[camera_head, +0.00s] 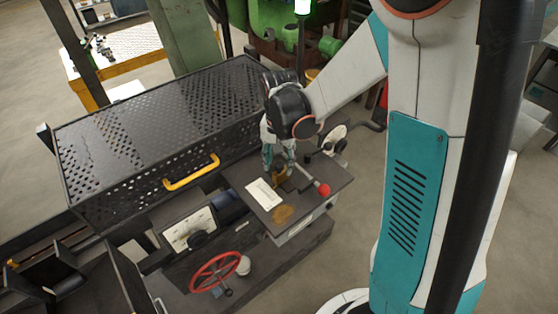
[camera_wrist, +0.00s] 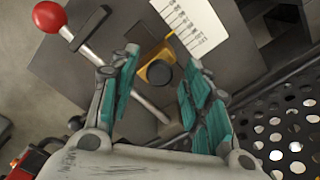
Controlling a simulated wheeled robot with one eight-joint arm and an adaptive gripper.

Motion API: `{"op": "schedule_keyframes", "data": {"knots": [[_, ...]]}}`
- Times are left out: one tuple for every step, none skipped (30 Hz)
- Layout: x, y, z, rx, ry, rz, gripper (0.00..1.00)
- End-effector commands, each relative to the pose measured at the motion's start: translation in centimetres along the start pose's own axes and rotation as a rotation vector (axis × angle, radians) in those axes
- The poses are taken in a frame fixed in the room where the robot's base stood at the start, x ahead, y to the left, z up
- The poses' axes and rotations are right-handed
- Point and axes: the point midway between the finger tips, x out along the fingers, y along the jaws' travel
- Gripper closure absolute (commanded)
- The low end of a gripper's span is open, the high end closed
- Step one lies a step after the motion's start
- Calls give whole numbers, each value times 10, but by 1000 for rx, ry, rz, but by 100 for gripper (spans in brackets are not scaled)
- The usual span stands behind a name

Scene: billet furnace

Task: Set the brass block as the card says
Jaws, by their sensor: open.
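The brass block (camera_wrist: 156,73) with a dark round knob on top sits on a dark metal table (camera_wrist: 90,95) in the wrist view. In the head view the block (camera_head: 279,176) is small and partly hidden by my gripper. The card (camera_wrist: 194,24), white with printed lines, lies flat beside the block; it also shows in the head view (camera_head: 264,194), where its writing is too small to read. My gripper (camera_wrist: 162,66) is open above the block, with one teal finger to each side of it. I cannot tell whether the fingers touch it.
A lever with a red ball (camera_head: 323,189) stands close right of the block, its rod crossing under my gripper. A black perforated guard (camera_head: 130,140) with a yellow handle (camera_head: 191,173) stands left. A red handwheel (camera_head: 214,271) and a dial panel (camera_head: 190,230) are in front.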

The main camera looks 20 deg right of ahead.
Motion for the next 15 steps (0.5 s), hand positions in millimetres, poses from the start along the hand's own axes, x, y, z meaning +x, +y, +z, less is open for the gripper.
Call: {"op": "schedule_keyframes", "data": {"knots": [[0,0,0,0,0,0,56],[0,0,0,0,0,0,56],[0,0,0,0,0,0,56],[0,0,0,0,0,0,56],[0,0,0,0,0,0,56],[0,0,0,0,0,0,63],[0,0,0,0,0,0,70],[0,0,0,0,0,0,77],[0,0,0,0,0,0,86],[0,0,0,0,0,0,92],[0,0,0,0,0,0,99],[0,0,0,0,0,0,100],[0,0,0,0,0,0,100],[0,0,0,0,0,0,100],[0,0,0,0,0,0,100]]}}
